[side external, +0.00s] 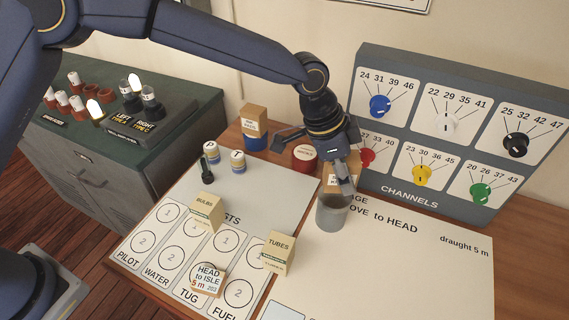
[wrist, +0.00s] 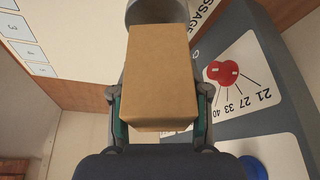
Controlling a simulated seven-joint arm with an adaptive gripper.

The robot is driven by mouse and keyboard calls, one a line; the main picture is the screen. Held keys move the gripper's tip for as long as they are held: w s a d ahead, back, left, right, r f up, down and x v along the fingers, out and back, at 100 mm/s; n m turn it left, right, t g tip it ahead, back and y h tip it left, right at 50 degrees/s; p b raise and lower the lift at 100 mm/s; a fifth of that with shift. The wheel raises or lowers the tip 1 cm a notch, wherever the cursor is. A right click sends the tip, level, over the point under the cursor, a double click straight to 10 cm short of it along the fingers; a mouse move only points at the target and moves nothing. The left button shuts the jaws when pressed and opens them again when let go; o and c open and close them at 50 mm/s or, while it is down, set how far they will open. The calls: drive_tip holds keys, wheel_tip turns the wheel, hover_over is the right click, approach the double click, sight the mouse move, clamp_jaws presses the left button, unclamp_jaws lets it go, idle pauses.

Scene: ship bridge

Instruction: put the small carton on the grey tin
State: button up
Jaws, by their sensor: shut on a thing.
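My gripper (side external: 345,184) points down above the grey tin (side external: 331,214) and is shut on a small tan carton (wrist: 160,75). In the wrist view, the carton fills the space between the two fingers. In the side view, tan faces of the carton (side external: 330,184) show beside the fingers, which partly hide it. The grey tin stands upright at the edge of the white message board. Its curved rim also shows behind the carton in the wrist view (wrist: 134,13). I cannot tell whether carton and tin touch.
The channels panel (side external: 420,200) stands close on the right. A red tin (side external: 304,160) and a carton on a blue tin (side external: 254,122) stand behind to the left. The bulbs carton (side external: 207,211) and tubes carton (side external: 278,254) stand in front. The message board's right side is clear.

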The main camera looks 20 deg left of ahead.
drive_tip(key=shift+f, duration=1.4)
drive_tip(key=shift+f, duration=0.1)
drive_tip(key=o, duration=1.2)
